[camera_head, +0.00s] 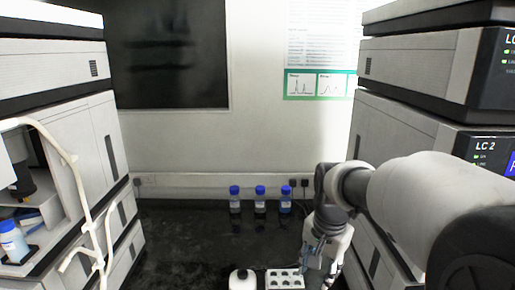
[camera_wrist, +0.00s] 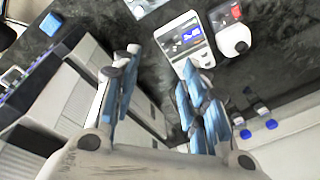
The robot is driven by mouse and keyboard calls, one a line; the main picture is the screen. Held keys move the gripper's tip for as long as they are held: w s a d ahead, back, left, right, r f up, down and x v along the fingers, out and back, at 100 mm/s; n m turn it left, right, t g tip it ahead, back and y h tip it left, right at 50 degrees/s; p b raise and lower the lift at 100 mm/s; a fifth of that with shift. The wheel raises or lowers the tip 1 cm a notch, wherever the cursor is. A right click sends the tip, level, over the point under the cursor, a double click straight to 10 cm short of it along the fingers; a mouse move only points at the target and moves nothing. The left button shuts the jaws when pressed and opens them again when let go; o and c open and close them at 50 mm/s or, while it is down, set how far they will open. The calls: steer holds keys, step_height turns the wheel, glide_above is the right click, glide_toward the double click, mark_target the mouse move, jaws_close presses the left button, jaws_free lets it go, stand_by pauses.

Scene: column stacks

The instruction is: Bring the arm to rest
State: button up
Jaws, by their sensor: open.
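My arm reaches in from the right in the head view, bent at the wrist, with my gripper (camera_head: 322,268) pointing down in front of the right instrument stack (camera_head: 408,135). In the wrist view my gripper (camera_wrist: 162,65) has its blue-padded fingers spread apart. Nothing is held between them. The fingertips in the head view are close to the right side of a white rack with dark holes (camera_head: 285,271); I cannot tell the exact gap.
A left instrument stack (camera_head: 70,55) with pale tubing borders the dark bench (camera_head: 180,245). Blue-capped bottles (camera_head: 260,202) stand at the back. A white round object (camera_head: 242,280) is beside the rack. A white device with a blue screen (camera_wrist: 183,38) shows in the wrist view. The left-middle bench is clear.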

steer(key=s+r+n+t, duration=0.2)
steer(key=s+n, duration=0.6)
steer(key=s, duration=1.5)
steer(key=shift+s+r+n+t, duration=0.25)
steer(key=shift+r+n+t, duration=0.05)
steer(key=shift+r+n, duration=0.1)
steer(key=shift+d, duration=0.1)
steer(key=shift+c, duration=0.5)
